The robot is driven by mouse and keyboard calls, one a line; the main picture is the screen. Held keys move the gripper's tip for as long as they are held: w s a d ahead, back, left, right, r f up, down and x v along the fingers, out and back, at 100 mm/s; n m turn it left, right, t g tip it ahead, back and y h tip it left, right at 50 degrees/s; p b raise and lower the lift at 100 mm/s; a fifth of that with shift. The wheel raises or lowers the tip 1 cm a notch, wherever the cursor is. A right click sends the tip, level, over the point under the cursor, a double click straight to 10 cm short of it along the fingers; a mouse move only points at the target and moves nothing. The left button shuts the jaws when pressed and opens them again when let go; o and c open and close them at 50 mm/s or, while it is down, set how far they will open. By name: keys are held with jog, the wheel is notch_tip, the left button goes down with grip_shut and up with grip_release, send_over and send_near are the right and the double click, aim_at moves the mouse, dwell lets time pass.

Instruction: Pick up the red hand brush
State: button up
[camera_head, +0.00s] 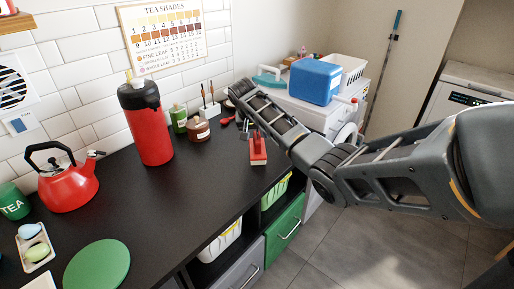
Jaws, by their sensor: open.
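The red hand brush (257,150) lies on the black counter near its right edge, below my forearm. Its red block faces up, and a narrow handle part points toward the back. My arm reaches in from the right, and its wrist end is above the counter behind the brush. My gripper (243,123) is small and dark here, partly hidden by my own arm links. It is open and holds nothing that I can see. It appears behind and slightly left of the brush, apart from it; the exact gap is hard to tell.
A red flask (147,125), green jar (179,119) and brown pot (198,129) stand left of the brush. A red kettle (68,187) and green round mat (97,265) are further left. A blue box (315,81) stands behind my arm.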

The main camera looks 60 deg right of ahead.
jog(key=shift+d+f, duration=0.15)
jog(key=shift+f, duration=0.15)
jog(key=shift+c, duration=0.2)
grip_shut()
dwell(0.3)
